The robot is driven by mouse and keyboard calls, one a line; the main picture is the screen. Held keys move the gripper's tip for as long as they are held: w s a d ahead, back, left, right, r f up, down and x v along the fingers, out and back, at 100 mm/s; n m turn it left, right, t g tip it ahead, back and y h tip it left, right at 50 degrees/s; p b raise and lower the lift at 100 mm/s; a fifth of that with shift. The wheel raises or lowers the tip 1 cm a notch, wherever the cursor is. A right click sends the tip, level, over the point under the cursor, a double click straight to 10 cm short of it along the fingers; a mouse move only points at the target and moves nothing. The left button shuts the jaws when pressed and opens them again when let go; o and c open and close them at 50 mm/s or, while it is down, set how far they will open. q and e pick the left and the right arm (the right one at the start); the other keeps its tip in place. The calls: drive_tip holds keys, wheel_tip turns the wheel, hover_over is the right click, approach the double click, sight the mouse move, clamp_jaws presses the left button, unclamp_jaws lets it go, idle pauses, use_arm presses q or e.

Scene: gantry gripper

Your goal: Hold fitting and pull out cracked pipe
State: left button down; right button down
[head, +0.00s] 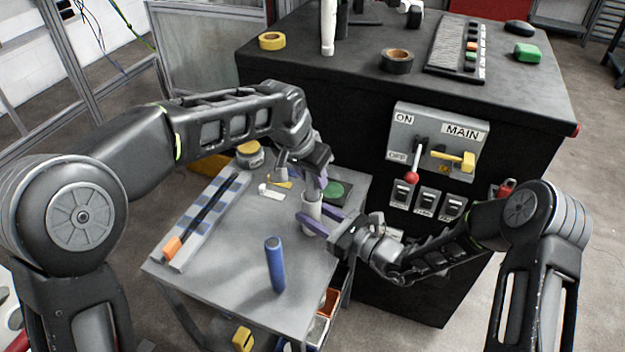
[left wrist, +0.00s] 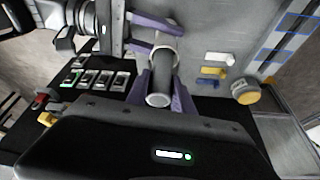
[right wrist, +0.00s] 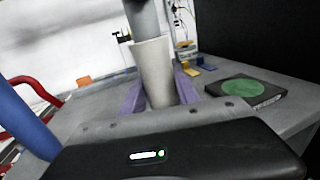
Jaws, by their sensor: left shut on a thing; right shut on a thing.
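The pale fitting (head: 311,213) stands upright on the grey bench. My right gripper (head: 320,221) is shut around it from the right, its purple fingers on both sides of it in the right wrist view (right wrist: 158,90). A grey pipe (right wrist: 142,18) rises from the fitting's mouth; how deep it sits I cannot tell. My left gripper (head: 316,178) is shut on the pipe from above, and its fingers hide most of it in the head view. In the left wrist view the pipe's round open end (left wrist: 159,99) shows between the fingers. No crack is visible.
A blue cylinder (head: 274,264) stands upright on the bench's front part. A green disc on a dark plate (head: 335,191), yellow and white small parts (head: 271,192), a jar (head: 250,155) and a long tray (head: 205,222) lie around. A black cabinet with switches (head: 436,140) stands behind right.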

use_arm(q)
drive_tip(key=shift+r, duration=0.35)
drive_tip(key=shift+r, duration=0.1)
drive_tip(key=shift+r, duration=1.4)
drive_tip(key=shift+r, duration=0.2)
drive_tip(key=shift+r, duration=1.25)
drive_tip(key=shift+r, duration=0.1)
drive_tip(key=shift+r, duration=1.4)
drive_tip(key=shift+r, duration=0.1)
drive_tip(key=shift+r, duration=1.4)
